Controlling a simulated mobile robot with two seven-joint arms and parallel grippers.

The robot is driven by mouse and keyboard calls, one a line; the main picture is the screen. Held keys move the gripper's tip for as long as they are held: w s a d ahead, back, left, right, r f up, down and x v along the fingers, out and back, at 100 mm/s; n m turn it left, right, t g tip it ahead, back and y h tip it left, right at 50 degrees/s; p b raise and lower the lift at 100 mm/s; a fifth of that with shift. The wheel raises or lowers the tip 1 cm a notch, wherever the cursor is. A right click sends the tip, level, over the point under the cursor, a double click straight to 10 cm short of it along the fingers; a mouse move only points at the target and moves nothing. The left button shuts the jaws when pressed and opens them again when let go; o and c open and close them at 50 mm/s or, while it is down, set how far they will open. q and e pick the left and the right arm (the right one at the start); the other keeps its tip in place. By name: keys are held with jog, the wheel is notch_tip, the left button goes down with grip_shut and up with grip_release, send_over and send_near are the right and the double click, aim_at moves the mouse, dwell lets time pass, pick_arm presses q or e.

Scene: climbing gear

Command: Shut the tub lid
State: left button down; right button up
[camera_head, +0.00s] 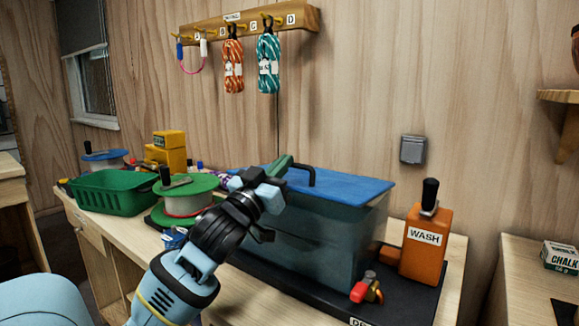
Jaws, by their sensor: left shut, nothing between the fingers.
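The tub (325,238) is a clear, bluish-grey box standing on a black mat on the bench. Its blue lid (345,187) lies nearly level across the top, with a black handle (304,171) on it. I cannot tell whether the lid is fully seated, since my arm hides part of the left rim. My left gripper (278,167) is shut and empty at the lid's left side, close to the handle. Whether it touches the lid is unclear. My right gripper is not in view.
A green basket (105,190) and a green spool (187,186) are at left. Rope coils (268,65) hang on the wall rack.

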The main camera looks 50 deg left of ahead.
pick_arm(q)
jog(key=f+b, duration=0.1)
jog(key=f+t+b, duration=0.1)
jog(key=shift+s+f, duration=0.2)
jog(key=shift+f, duration=0.2)
jog(key=shift+s+d+f+t+y+b, duration=0.1)
jog(key=shift+f+t+y+b, duration=0.2)
jog(key=shift+b, duration=0.15)
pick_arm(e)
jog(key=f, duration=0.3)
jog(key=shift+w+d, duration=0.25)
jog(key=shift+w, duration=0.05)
pick_arm(q)
jog(key=shift+r, duration=0.15)
jog(key=shift+r+p, duration=0.55)
jog(key=shift+p, duration=0.15)
jog(key=s+d+f+p, duration=0.1)
jog(key=s+d+f, duration=0.1)
jog(key=s, duration=0.7)
jog(key=shift+d+f+p, duration=0.2)
jog(key=shift+d+p, duration=0.1)
jog(key=shift+d, duration=0.15)
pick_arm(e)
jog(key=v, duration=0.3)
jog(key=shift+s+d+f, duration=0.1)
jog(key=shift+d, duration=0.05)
